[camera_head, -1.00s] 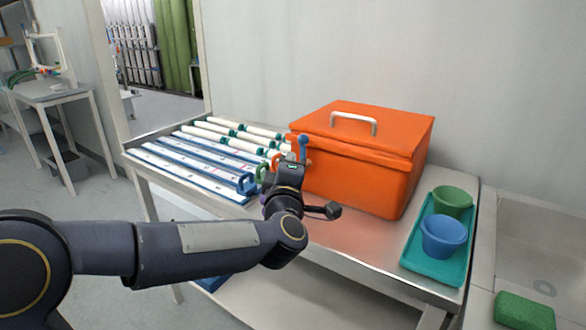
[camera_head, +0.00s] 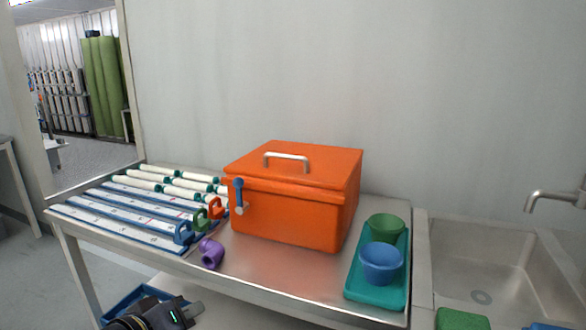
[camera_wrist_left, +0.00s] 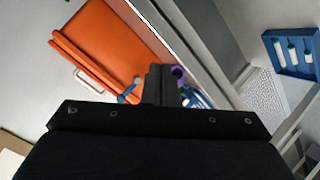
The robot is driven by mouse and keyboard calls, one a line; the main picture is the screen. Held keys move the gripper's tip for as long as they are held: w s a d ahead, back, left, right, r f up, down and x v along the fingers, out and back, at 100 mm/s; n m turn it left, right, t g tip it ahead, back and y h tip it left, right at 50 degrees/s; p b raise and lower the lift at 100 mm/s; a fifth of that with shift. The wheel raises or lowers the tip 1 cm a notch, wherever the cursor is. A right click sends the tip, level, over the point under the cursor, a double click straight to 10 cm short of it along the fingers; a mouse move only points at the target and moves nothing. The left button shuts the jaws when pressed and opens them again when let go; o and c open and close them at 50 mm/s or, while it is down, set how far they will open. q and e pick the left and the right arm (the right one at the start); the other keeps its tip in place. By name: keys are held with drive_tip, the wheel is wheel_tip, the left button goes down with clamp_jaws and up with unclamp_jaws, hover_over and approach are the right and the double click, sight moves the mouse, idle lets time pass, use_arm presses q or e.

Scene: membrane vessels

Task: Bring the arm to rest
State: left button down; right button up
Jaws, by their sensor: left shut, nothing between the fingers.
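My left gripper (camera_head: 188,312) is low at the bottom left of the head view, below and in front of the table's front edge. Most of its arm is out of the picture. In the left wrist view its fingers (camera_wrist_left: 160,75) are together, with nothing held between them. The left wrist view looks past them to the orange box and the table edge. My right gripper is in neither view.
An orange lidded box (camera_head: 290,215), a purple elbow piece (camera_head: 211,253), a blue rack (camera_head: 110,236) with white tubes, and a teal tray (camera_head: 375,293) with two cups stand on the metal table (camera_head: 290,270). A sink (camera_head: 490,270) is at right. A blue tray (camera_wrist_left: 270,42) lies lower.

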use_arm(q)
drive_tip(key=s+a+f+m+g, duration=0.1)
drive_tip(key=s+f+g, duration=0.2)
drive_tip(key=s+f, duration=0.35)
drive_tip(key=s+a+f+m+g, duration=0.2)
drive_tip(key=s+f+g, duration=0.15)
drive_tip(key=s, duration=0.55)
wheel_tip(320, 180, up, 16)
drive_tip(key=s+p, duration=0.1)
drive_tip(key=p, duration=1.6)
drive_tip(key=shift+y, duration=0.4)
